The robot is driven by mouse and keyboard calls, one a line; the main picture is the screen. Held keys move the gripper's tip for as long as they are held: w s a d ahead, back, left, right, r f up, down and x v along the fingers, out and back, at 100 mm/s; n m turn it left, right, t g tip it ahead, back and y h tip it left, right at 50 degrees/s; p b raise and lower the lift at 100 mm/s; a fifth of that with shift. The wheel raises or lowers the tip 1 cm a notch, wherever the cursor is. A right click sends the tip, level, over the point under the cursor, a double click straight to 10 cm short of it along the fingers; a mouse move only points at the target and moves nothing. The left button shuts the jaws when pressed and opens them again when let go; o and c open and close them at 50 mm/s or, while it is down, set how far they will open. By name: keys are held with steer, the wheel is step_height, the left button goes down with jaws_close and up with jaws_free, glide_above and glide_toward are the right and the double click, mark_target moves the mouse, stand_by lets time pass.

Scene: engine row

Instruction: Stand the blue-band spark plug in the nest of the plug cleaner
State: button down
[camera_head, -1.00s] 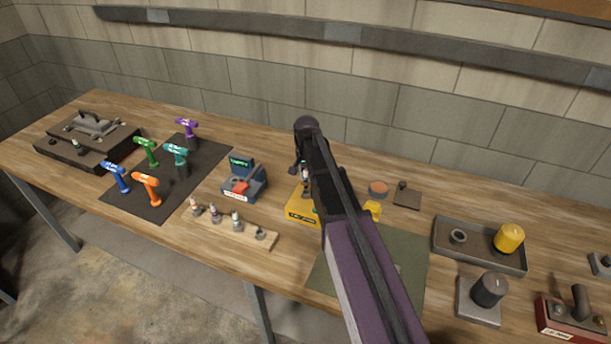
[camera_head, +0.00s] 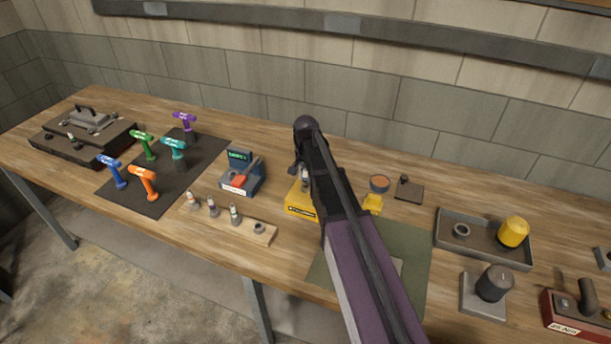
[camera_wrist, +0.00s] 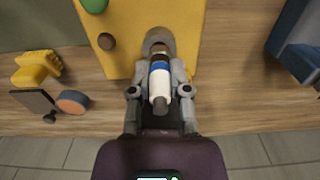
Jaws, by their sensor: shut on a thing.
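The blue-band spark plug (camera_wrist: 160,90) has a white body with a blue band and is gripped between the fingers of my gripper (camera_wrist: 160,92). The yellow plug cleaner (camera_wrist: 122,50) lies beyond it in the wrist view, with a grey round nest (camera_wrist: 157,36) at the plug's far end. The plug's far end overlaps the nest there; I cannot tell whether it is seated in it. In the head view my gripper (camera_head: 304,176) is over the yellow cleaner (camera_head: 299,207), and my arm hides part of both.
A blue-grey device (camera_head: 243,178) stands left of the cleaner. A wooden rack (camera_head: 262,232) with several plugs lies in front of that. Right of the cleaner are a yellow object (camera_head: 373,203), a round orange-topped tin (camera_head: 380,183) and a grey tray (camera_head: 478,250).

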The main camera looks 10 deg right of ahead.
steer(key=shift+f, duration=0.1)
stand_by(0.3)
steer(key=c, duration=0.5)
jaws_free()
steer(key=shift+d, duration=0.1)
